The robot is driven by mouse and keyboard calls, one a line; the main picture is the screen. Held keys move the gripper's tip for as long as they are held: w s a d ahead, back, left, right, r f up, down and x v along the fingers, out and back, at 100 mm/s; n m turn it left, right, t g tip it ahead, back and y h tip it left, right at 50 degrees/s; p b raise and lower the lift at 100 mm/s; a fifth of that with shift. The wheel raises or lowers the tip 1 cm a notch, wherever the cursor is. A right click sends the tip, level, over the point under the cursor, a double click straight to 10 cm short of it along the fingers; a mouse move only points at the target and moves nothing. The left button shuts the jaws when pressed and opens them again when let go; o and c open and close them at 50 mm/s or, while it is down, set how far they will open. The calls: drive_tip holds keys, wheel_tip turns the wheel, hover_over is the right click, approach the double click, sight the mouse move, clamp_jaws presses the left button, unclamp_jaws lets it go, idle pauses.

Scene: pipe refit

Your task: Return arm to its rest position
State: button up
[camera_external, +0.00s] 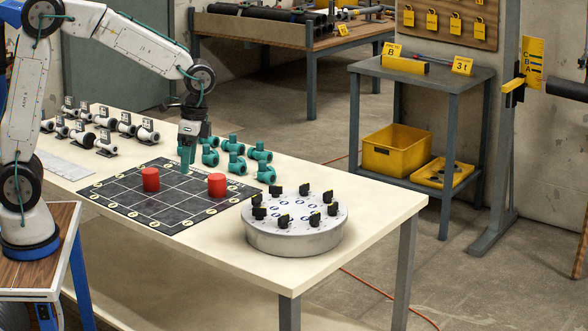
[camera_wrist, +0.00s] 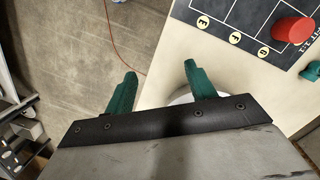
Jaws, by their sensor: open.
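My gripper (camera_external: 187,158) hangs pointing down over the far edge of the dark gridded board (camera_external: 120,194), near the green pipe fittings (camera_external: 236,164). In the wrist view, its two green fingers (camera_wrist: 160,69) stand apart with nothing between them. My arm reaches out from the left over the white table (camera_external: 385,203). Two red cylinders stand on the board, one at the left (camera_external: 151,180) and one at the right (camera_external: 217,185). A red cylinder also shows in the wrist view (camera_wrist: 294,30).
White pipe fittings (camera_external: 104,141) with dark tops stand in rows at the table's far left. A round grey turntable (camera_external: 293,233) with black knobs sits at the table's right. A grey side stand (camera_external: 420,71) with yellow bins (camera_external: 397,151) is behind it.

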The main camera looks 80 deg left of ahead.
drive_tip(key=s+d+r+t, duration=0.1)
drive_tip(key=s+d+r, duration=0.1)
drive_tip(key=s, duration=0.6)
drive_tip(key=s+d+r+n+t, duration=0.1)
drive_tip(key=s+d+r, duration=0.1)
drive_tip(key=s, duration=0.7)
drive_tip(key=s+d+r+n+t, duration=0.1)
drive_tip(key=s+d+r, duration=0.1)
drive_tip(key=s, duration=0.7)
drive_tip(key=shift+d+r, duration=0.3)
drive_tip(key=shift+r, duration=0.05)
drive_tip(key=shift+s, duration=0.1)
idle(0.6)
